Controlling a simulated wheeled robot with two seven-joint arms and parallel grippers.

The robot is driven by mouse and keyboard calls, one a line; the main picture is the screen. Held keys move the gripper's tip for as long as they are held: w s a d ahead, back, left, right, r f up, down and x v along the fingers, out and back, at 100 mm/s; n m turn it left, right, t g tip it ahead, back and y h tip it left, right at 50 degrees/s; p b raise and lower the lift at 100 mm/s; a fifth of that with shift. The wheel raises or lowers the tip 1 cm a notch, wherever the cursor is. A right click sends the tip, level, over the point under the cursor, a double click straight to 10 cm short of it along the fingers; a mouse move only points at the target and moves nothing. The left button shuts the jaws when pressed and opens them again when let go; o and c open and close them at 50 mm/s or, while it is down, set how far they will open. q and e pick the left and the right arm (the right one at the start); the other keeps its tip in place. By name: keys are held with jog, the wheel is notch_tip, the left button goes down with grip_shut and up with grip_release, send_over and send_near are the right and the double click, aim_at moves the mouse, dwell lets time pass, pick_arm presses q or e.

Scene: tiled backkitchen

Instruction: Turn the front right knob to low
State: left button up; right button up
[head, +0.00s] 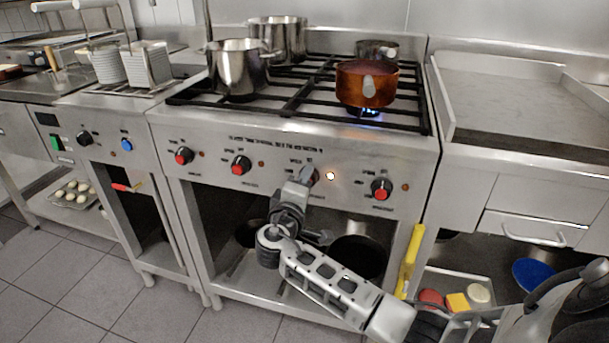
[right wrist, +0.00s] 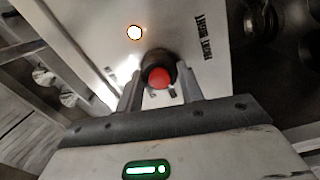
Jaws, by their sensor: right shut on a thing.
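The steel stove front (head: 220,185) carries a row of black knobs with red faces. My right gripper (head: 303,176) is at the third knob from the left and mostly hides it in the head view. In the right wrist view that knob (right wrist: 160,76) sits between the two fingers of my right gripper (right wrist: 159,88), which is shut on it. A lit indicator lamp (head: 330,175) is just right of this knob. A blue flame (head: 367,111) burns under the copper pot (head: 366,84) on the front right burner. The knob's exact setting cannot be read. My left gripper is out of view.
Another knob (head: 381,188) is to the right of my gripper, and two others are to the left. Steel pots (head: 237,70) stand on the left burners. A yellow-handled thing (head: 411,258) stands upright near my right forearm. Below the panel are open shelves with dark pans (head: 357,258).

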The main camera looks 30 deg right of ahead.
pick_arm(q)
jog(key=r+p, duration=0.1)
jog(key=p, duration=0.3)
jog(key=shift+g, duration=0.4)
pick_arm(e)
jog(key=n, duration=0.7)
jog(key=shift+f, duration=0.1)
pick_arm(q)
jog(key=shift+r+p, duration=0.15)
jog(key=shift+p, duration=0.15)
pick_arm(e)
jog(key=shift+s+n, duration=0.1)
jog(key=shift+n, duration=0.2)
jog(key=o, duration=1)
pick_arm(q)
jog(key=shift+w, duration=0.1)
pick_arm(e)
jog(key=v, duration=1.6)
